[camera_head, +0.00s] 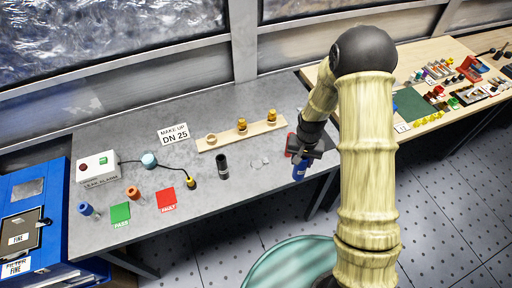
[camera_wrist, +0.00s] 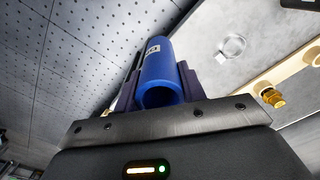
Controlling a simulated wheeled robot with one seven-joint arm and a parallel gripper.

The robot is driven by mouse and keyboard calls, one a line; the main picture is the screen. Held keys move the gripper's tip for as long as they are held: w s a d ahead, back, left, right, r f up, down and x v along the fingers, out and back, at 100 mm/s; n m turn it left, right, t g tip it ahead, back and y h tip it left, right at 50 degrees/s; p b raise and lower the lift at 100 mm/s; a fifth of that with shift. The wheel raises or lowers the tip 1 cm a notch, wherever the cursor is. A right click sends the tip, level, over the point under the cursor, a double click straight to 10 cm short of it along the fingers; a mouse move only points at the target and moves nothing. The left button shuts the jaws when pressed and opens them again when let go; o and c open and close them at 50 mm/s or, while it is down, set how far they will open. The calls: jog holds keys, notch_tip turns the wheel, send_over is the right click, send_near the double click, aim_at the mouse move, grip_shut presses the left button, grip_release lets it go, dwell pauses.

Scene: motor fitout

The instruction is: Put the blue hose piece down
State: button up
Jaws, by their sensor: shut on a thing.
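The blue hose piece (camera_wrist: 160,66) is a short blue tube with a small white label, seen end-on in the wrist view. My gripper (camera_wrist: 158,75) is shut on it, with a dark finger on either side. In the head view the blue hose piece (camera_head: 299,171) hangs upright below my gripper (camera_head: 303,155), at the right end of the grey bench (camera_head: 240,190), near its front edge. I cannot tell whether its lower end touches the bench.
A black cylinder (camera_head: 222,166), clear rings (camera_head: 259,163) and a wooden strip with brass fittings (camera_head: 242,130) are left of my gripper. Green (camera_head: 120,214) and red (camera_head: 166,200) mats lie farther left. A wooden table (camera_head: 440,60) with small parts stands right.

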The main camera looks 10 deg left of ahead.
jog(key=d+f+b, duration=0.4)
jog(key=f, duration=0.3)
jog(key=d+f+n+b, duration=0.1)
jog(key=d+f+b, duration=0.4)
jog(key=f, duration=0.3)
jog(key=shift+f, duration=0.2)
jog(key=shift+d, duration=0.15)
